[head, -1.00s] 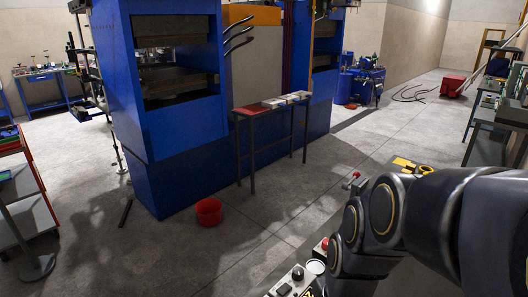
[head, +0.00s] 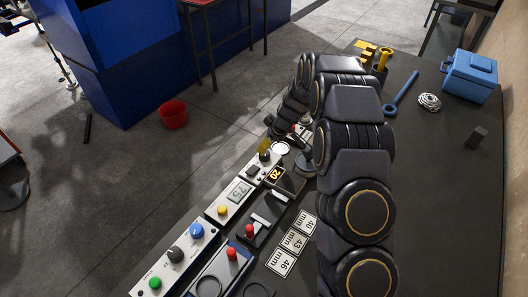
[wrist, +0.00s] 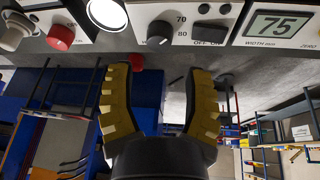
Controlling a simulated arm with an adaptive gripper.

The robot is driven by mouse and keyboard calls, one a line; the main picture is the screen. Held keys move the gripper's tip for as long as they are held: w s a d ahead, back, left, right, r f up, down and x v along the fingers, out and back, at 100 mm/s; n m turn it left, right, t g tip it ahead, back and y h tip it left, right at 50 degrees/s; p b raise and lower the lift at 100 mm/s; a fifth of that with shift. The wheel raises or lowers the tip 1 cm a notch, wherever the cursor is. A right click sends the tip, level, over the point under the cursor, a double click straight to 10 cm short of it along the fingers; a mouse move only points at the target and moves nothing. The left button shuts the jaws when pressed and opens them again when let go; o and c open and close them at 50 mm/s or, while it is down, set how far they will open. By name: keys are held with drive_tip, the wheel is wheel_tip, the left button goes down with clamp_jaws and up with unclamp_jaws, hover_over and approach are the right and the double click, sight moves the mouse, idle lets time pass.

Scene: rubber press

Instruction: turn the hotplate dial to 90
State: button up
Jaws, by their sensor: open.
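A small black dial (wrist: 158,32) sits on a white panel (wrist: 184,12) at the top of the wrist view, with 70 and 80 printed beside it. The dial's exact setting is too small to read. It also shows in the head view as a dark knob (head: 264,155) on the front row of controls. My gripper (wrist: 161,72) is open, its two yellow ribbed fingers apart with nothing between them. In the wrist view, the dial lies beyond the fingertips, apart from them. In the head view my arm partly hides the bench around the gripper.
In the head view, a blue box (head: 470,76) and blue wrench (head: 401,94) lie behind my arm.

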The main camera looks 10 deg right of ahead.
sight(265, 154)
drive_tip(key=x, duration=0.6)
drive_tip(key=shift+f, duration=0.4)
drive_tip(key=shift+w+a+f, duration=0.15)
drive_tip(key=shift+w+f, duration=0.2)
drive_tip(key=shift+f, duration=0.05)
drive_tip(key=c, duration=0.9)
